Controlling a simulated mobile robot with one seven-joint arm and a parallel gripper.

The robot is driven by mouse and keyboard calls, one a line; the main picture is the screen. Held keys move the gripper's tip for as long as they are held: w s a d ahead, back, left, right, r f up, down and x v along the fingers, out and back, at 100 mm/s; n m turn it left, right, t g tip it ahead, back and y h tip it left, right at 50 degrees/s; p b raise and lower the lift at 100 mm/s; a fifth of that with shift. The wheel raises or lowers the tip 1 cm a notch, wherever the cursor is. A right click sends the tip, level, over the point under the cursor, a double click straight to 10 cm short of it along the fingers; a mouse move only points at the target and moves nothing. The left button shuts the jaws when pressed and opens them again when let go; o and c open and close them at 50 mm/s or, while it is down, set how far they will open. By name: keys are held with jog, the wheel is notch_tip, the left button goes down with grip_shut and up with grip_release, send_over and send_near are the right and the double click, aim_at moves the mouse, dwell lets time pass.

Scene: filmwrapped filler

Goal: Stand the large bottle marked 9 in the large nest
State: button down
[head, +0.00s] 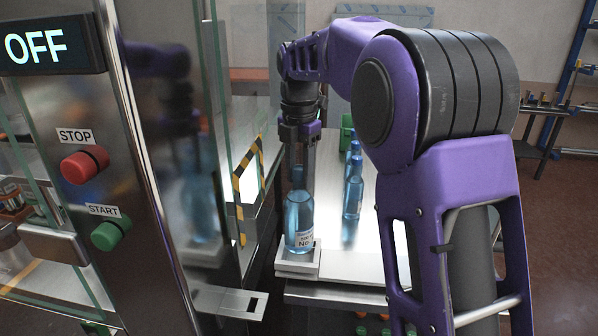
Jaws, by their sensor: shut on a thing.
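A large blue bottle (299,226) is upright at the near left corner of the table, with a white label reading "No"; its number cannot be made out. My gripper (298,174) points down from above and is shut on this bottle at its neck, its fingers hiding part of the neck and cap. A pale square nest block (297,267) is directly below the bottle. The bottle's base appears at or in this block, but I cannot tell whether it is fully seated.
Slimmer blue bottles (353,196) stand behind to the right on the pale table (350,264), near a green container (346,128). A steel and glass machine (130,150) with an OFF display and STOP and START buttons fills the left. A striped edge (238,205) is close to my gripper.

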aim_at(299, 187)
jog(key=shift+f+b, duration=0.8)
jog(key=shift+f, duration=0.9)
jog(key=shift+c, duration=2)
grip_release()
notch_tip(299, 187, up, 18)
jog(key=p, duration=0.3)
jog(key=shift+f+p, duration=0.25)
jog(key=shift+p, duration=0.1)
jog(key=shift+a, duration=0.1)
